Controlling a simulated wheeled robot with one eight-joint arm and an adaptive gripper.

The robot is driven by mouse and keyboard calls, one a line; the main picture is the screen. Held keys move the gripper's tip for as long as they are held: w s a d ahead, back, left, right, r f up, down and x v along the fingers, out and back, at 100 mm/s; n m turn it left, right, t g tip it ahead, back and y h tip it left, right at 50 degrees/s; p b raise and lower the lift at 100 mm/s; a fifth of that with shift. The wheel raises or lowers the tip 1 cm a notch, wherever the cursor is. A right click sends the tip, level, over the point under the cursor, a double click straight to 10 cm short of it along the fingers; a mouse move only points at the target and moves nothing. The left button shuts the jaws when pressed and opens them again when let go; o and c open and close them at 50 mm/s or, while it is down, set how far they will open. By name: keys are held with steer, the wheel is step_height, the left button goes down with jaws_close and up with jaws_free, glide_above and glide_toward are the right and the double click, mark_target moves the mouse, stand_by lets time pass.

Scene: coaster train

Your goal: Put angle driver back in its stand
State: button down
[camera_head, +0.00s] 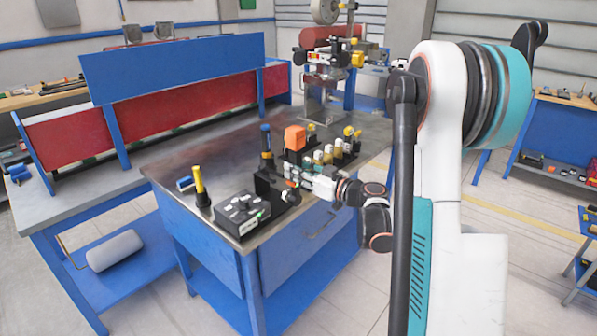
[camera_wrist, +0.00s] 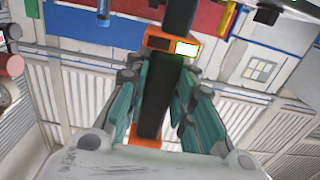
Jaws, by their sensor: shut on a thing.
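My gripper (camera_head: 292,182) is at the front edge of the steel-topped blue workbench, reaching in from the right. In the wrist view its teal fingers (camera_wrist: 163,75) are shut on both sides of the angle driver (camera_wrist: 155,100), a long black body with orange parts and a small lit display. In the head view I cannot clearly separate the held driver from the dark parts around the gripper. A black holder (camera_head: 268,186) stands just left of the gripper; whether it is the driver's stand, and whether the driver touches it, I cannot tell.
A black box with round buttons (camera_head: 241,213) lies at the near bench corner. A yellow-handled tool (camera_head: 200,182) and a dark blue-topped tool (camera_head: 266,140) stand upright nearby. An orange block (camera_head: 295,138) and several small bottles are behind the gripper. The bench's left middle is clear.

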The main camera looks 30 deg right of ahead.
steer(key=x, duration=0.9)
steer(key=shift+w+b, duration=0.25)
steer(key=shift+b, duration=0.05)
stand_by(3.2)
steer(key=shift+f+b, duration=0.55)
steer(key=shift+b, duration=0.2)
stand_by(1.6)
steer(key=c, duration=1.3)
jaws_free()
steer(key=shift+s, duration=0.1)
steer(key=v, duration=1.2)
